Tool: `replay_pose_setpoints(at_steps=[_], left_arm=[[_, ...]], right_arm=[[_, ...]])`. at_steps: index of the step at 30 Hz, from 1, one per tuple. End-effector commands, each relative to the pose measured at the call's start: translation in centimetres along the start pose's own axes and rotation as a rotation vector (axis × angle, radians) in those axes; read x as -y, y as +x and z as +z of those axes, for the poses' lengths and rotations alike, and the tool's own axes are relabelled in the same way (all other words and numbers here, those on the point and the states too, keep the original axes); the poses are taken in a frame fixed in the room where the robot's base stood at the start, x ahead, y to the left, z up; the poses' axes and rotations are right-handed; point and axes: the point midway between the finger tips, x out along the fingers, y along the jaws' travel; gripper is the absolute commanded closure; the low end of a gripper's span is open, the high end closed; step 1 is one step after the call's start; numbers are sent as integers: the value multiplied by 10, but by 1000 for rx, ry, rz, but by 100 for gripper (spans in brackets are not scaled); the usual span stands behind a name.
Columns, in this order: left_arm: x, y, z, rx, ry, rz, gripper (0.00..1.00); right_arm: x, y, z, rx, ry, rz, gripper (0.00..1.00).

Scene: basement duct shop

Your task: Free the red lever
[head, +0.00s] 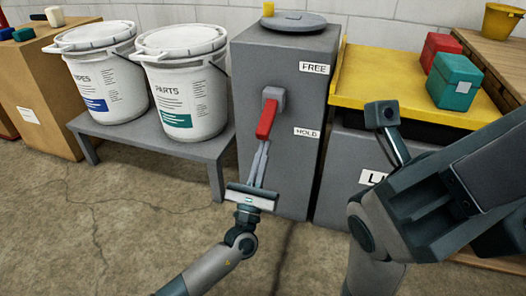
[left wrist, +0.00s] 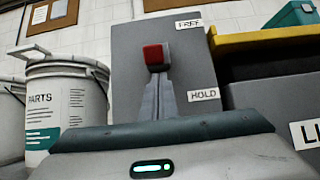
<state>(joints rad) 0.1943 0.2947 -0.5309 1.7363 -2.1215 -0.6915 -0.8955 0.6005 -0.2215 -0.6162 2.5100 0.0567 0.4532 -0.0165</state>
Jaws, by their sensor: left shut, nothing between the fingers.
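The red lever (head: 267,119) hangs from a grey pivot on the front of a grey cabinet (head: 260,190). It points down and slightly left, with its lower end nearer the HOLD label (head: 307,132) than the FREE label (head: 314,68). My left gripper (head: 262,148) is shut and empty, its fingers pointing up with the tips just under the lever's lower end. In the left wrist view the lever's red end (left wrist: 155,56) shows right above the fingertips (left wrist: 157,78); whether they touch I cannot tell. My right gripper's fingers do not show.
Two white buckets (head: 188,90) stand on a grey bench (head: 165,143) left of the cabinet. A yellow-topped bin (head: 385,70) on the right carries a red box (head: 440,50) and a teal box (head: 453,82). My right arm crosses in front of it. Floor shows at front left.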

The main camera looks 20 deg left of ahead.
Motion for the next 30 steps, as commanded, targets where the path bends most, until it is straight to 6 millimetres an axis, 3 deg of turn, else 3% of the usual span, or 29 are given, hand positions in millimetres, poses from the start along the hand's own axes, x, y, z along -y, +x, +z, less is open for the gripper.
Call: replay_pose_setpoints(at_steps=[18,30], left_arm=[[0,2,9,-2,1,-1,100],[0,3,16,-36,-1,-1,100]], right_arm=[[-2,-2,1,9,-4,5,69],[-5,8,9,22,-11,12,69]])
